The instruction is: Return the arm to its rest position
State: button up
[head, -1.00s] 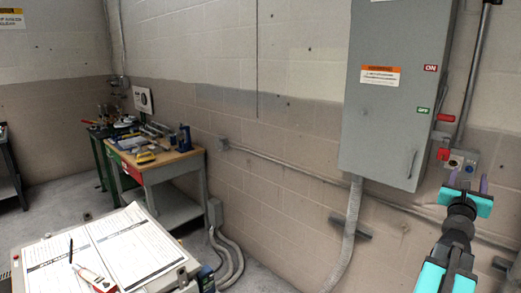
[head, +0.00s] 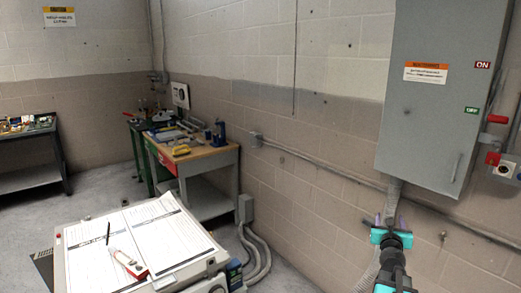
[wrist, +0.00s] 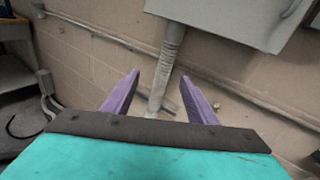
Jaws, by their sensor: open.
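My gripper (head: 390,222) is at the lower right of the head view, below the grey electrical cabinet (head: 440,95) and in front of the block wall. In the wrist view my gripper (wrist: 160,100) shows two purple fingers spread wide apart with nothing between them. The cabinet's lower part (wrist: 232,20) and the grey conduit (wrist: 166,65) below it show beyond the fingers.
A panel with papers (head: 130,245) and a red and white tool stands at the lower left. A workbench (head: 195,155) with tools stands along the wall. A dark table (head: 35,180) is at the far left. Open floor lies between them.

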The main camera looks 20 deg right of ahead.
jog(key=w+a+f+n+y+b, duration=0.1)
jog(key=w+a+f+n+y, duration=0.35)
jog(key=a+f, duration=0.75)
jog(key=w+a+f+n+y+b, duration=0.1)
jog(key=w+a+f+n+y, duration=0.3)
jog(key=a+f, duration=0.75)
jog(key=s+a+f+n+g+y, duration=0.25)
jog(key=a+f+n, duration=0.25)
jog(key=a+f, duration=0.5)
jog(key=s+a+f+n+g+y, duration=0.25)
jog(key=a+f+n, duration=0.35)
jog(key=a, duration=0.7)
jog(key=s+a+f+n+g+b, duration=0.1)
jog(key=s+a+f+n+g, duration=0.2)
jog(key=s+a+f+n, duration=0.45)
jog(key=s+a+f+n+g+b, duration=0.1)
jog(key=s+a+f+n+g, duration=0.3)
jog(key=s+f, duration=0.75)
jog(key=s+d+r+n+g+h, duration=0.1)
jog(key=s+d+n+g, duration=0.1)
jog(key=s+n, duration=0.4)
jog(key=s+d+r+n+g+h, duration=0.1)
jog(key=s+n, duration=0.5)
jog(key=s, duration=0.7)
jog(key=d+r+g, duration=0.1)
jog(key=d+g, duration=0.1)
jog(key=g, duration=0.1)
jog(key=shift+s+d+g+h, duration=0.2)
jog(key=shift+g+h, duration=0.1)
jog(key=shift+h, duration=0.05)
